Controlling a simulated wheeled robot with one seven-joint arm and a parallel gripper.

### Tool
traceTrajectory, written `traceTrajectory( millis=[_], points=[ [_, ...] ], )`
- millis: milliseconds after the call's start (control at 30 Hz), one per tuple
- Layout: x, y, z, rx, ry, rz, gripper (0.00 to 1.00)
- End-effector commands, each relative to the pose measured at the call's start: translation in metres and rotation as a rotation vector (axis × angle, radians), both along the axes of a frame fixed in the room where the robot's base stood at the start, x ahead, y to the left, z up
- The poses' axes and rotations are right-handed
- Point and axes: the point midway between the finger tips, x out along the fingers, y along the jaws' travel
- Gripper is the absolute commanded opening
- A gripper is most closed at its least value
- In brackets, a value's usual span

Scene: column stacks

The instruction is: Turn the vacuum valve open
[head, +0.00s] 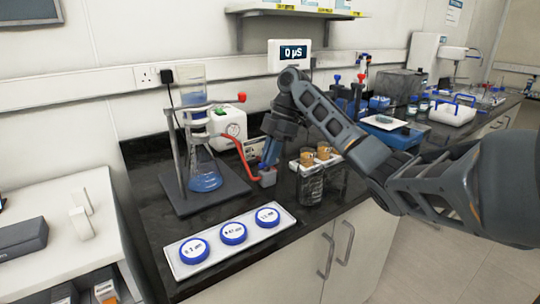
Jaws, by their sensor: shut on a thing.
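My gripper (268,164) points down at the vacuum valve (267,178), a small grey block on the black bench at the end of a red hose (247,163). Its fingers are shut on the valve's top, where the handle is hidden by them. How far the handle is turned cannot be seen. The hose runs left toward the filter flask (205,179), which holds blue liquid and stands on a dark stand base. A clear funnel (192,96) with liquid is held above the flask.
A white tray with three blue-rimmed discs (233,233) lies at the bench's front edge. A dark rack with amber-topped vessels (310,182) stands close right of the valve. A white pump-like box (229,124) is behind. A wall display (289,54) reads "0 µS".

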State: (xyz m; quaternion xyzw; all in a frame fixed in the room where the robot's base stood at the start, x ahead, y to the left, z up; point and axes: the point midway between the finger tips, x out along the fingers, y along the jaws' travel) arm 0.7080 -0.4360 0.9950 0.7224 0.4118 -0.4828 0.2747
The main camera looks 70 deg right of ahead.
Motion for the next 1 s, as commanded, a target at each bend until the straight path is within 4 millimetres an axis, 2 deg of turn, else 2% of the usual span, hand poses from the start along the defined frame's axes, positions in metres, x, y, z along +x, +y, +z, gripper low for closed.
traceTrajectory(
  millis=[33, 300, 533, 633, 1000],
  points=[
    [-0.001, 0.000, -0.001, 0.000, 0.002, 0.001, 0.14],
    [0.000, 0.000, 0.000, 0.000, 0.001, 0.000, 0.38],
    [0.000, 0.000, 0.001, 0.000, 0.000, 0.000, 0.38],
    [-0.002, -0.003, 0.007, -0.002, -0.001, -0.001, 0.38],
    [-0.013, -0.022, 0.059, -0.003, 0.001, -0.001, 0.38]
  ],
)
